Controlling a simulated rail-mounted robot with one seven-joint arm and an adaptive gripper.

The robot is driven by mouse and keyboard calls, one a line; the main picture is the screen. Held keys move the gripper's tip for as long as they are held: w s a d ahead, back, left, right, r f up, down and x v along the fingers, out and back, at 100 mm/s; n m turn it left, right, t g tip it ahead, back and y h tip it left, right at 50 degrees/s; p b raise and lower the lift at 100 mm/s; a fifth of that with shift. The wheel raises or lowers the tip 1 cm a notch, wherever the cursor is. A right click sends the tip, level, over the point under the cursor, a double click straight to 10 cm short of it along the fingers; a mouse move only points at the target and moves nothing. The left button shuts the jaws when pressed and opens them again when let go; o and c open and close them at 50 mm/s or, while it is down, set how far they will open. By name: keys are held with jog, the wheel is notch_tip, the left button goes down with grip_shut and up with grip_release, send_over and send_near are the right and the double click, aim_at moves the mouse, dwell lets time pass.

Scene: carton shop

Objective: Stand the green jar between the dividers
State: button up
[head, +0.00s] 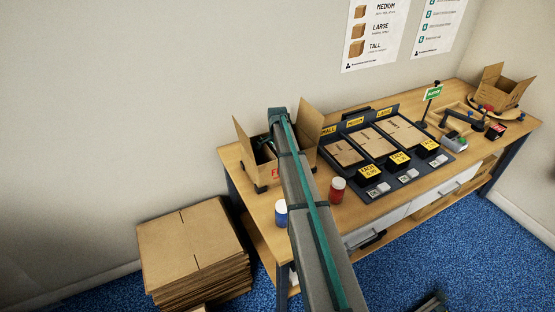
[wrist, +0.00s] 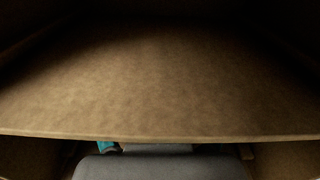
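An open cardboard carton (head: 245,143) with raised flaps stands at the left end of the workbench. My arm reaches over it, and its end goes down into the carton, so my gripper is hidden in the head view. In the wrist view brown cardboard (wrist: 160,85) fills most of the picture, close to the camera. A grey rounded part, probably of my gripper (wrist: 160,165), shows at the bottom edge; its fingertips cannot be made out. A small teal patch (wrist: 108,147) shows beside it; I cannot tell what it is. No green jar or dividers can be made out.
A blue jar (head: 281,213) and a red jar (head: 338,189) stand on the workbench (head: 318,211) near its front edge, close to my arm. A dark rack (head: 427,158) of flat cartons is to the right. Stacked cardboard (head: 190,240) lies at lower left.

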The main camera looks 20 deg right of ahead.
jog(key=shift+r, duration=0.1)
notch_tip(320, 180, up, 12)
jog(key=b, duration=0.3)
dwell(0.5)
